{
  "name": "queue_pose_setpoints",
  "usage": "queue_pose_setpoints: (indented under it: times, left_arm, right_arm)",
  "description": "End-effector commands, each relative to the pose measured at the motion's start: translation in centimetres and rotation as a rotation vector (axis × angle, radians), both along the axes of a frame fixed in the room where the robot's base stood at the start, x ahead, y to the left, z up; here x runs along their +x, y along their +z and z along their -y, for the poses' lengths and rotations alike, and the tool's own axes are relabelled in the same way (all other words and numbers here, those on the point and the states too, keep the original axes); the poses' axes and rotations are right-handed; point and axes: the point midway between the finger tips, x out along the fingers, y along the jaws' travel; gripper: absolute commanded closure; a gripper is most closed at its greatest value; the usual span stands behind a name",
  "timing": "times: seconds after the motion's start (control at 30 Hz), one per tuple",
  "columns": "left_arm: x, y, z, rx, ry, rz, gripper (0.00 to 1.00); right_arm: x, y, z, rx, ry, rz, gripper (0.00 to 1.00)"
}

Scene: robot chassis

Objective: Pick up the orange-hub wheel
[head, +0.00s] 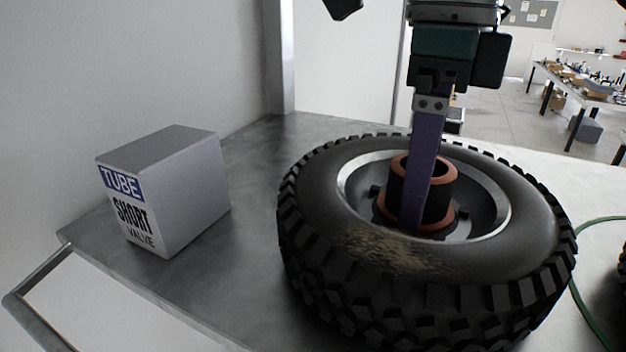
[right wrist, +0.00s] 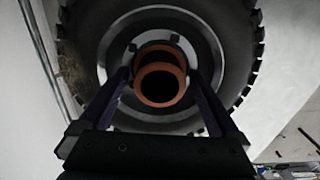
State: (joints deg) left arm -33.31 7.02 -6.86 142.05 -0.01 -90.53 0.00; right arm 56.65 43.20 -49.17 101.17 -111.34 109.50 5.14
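The orange-hub wheel (head: 330,215) is a big black knobbly tyre lying flat on the grey surface, with a brown scuffed patch on its near side. Its dark upright hub has orange rings (head: 447,213). My right gripper (head: 413,222) points straight down into the wheel's centre, one purple finger in front of the hub. In the right wrist view its two fingers (right wrist: 157,72) stand on either side of the orange-ringed hub (right wrist: 160,102), with narrow gaps beside the near ring. The gripper looks open around the hub. The far finger is hidden in the head view.
A grey box (head: 175,190) labelled "TUBE SHORT VALVE" stands left of the tyre on the grey tabletop (head: 240,285). A metal handle (head: 35,275) is at the front left edge. A green cable (head: 580,290) and another dark tyre (head: 622,270) are at the right.

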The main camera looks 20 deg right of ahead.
Motion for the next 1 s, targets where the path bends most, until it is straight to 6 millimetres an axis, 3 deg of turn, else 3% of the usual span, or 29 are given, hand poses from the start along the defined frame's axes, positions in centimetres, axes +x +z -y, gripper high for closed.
queue_pose_setpoints:
  times: [0.07,0.83,1.0]
  left_arm:
    - [0.02,0.04,0.08,-0.003,0.002,0.001,0.5]
    - [0.06,0.07,0.1,-0.004,0.002,0.002,0.5]
    - [0.06,0.07,-0.01,0.001,-0.001,0.003,0.5]
  right_arm:
    - [-0.01,0.03,-0.01,0.0,0.0,0.0,0.12]
    - [-0.01,0.04,-0.02,0.0,0.0,0.0,0.99]
    - [-0.01,0.04,-0.02,0.0,0.0,0.0,1.0]
